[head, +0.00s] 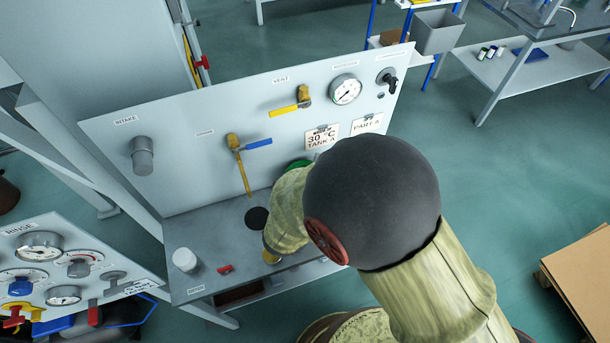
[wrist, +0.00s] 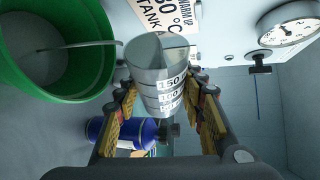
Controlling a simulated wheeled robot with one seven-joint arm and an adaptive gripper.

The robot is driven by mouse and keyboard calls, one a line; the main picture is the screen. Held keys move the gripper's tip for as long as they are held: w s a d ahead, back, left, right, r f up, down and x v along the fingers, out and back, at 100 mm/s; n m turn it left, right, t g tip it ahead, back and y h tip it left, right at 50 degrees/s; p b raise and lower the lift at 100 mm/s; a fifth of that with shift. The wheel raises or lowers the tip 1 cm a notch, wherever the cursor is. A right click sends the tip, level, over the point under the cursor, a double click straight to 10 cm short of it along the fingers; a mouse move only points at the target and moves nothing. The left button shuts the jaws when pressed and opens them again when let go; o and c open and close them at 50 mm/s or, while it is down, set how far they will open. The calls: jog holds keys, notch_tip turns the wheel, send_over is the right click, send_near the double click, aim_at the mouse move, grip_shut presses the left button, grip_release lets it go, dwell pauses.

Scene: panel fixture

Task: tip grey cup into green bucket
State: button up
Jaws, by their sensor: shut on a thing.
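In the wrist view, my gripper (wrist: 165,100) is shut on the grey cup (wrist: 150,75), with a yellow-padded finger on each side. The cup has a white label with numbers, and its open mouth points toward the top of the picture. The green bucket (wrist: 98,75) is at the upper left, its rim close beside the cup's mouth; I see inside its open top. I cannot tell what the cup holds. In the head view only a sliver of the green bucket (head: 299,164) shows; my arm hides the cup and gripper.
A panel (head: 190,155) with valves and a gauge (head: 345,89) stands behind the work shelf (head: 215,290). On the shelf are a white cup (head: 185,260), a small red item (head: 225,269) and a dark disc (head: 257,217). A blue cylinder (wrist: 138,131) is below the cup in the wrist view.

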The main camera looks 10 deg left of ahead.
jog(key=shift+a+r, duration=0.1)
jog(key=shift+a, duration=0.05)
jog(key=shift+a+f+n+h+p, duration=0.15)
jog(key=shift+f+n+h+p, duration=0.35)
jog(key=shift+p, duration=0.55)
dwell(0.6)
jog(key=shift+r, duration=0.15)
